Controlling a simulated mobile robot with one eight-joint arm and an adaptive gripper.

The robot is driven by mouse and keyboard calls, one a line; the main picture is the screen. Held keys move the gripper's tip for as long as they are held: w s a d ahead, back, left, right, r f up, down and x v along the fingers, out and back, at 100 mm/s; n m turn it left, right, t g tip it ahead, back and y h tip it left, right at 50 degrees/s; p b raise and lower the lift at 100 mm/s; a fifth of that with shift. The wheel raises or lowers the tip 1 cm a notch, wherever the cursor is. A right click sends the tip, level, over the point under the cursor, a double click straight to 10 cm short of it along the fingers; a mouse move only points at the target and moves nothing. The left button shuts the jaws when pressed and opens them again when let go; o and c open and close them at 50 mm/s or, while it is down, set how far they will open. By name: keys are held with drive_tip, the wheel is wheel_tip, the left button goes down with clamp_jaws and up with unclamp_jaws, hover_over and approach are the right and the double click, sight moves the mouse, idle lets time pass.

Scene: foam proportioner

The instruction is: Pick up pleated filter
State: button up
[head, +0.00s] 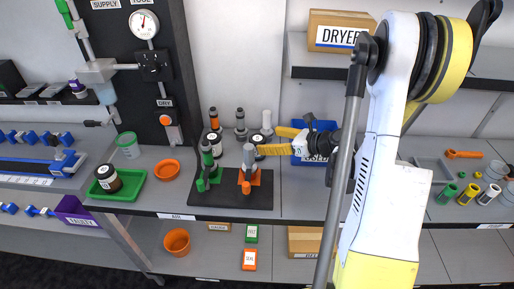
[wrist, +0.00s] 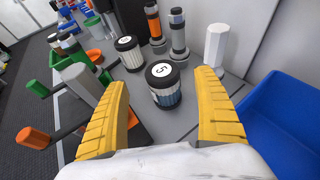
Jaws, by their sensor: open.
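A short round canister (wrist: 163,85) with a black rim, a white top marked 5 and a ribbed, bluish-white side looks like the pleated filter. It stands upright on the grey shelf and also shows in the head view (head: 257,139). A similar canister (wrist: 129,53) with a white marked top stands to its left and behind; I cannot read its mark. My gripper (head: 268,141) is open. In the wrist view its yellow fingers (wrist: 162,80) lie either side of the nearer canister, with gaps on both sides. I see no contact.
A black stand (head: 231,195) with green and orange valve fittings is left of my gripper. A white cylinder (wrist: 216,45) and grey posts (wrist: 178,35) stand behind the canister. A blue bin (wrist: 284,120) is close on the right. A green tray (head: 119,186) lies farther left.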

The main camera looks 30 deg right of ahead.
sight(258, 138)
drive_tip(key=b+x, duration=0.2)
drive_tip(key=x, duration=0.4)
drive_tip(key=shift+w, duration=0.25)
drive_tip(key=c, duration=1.3)
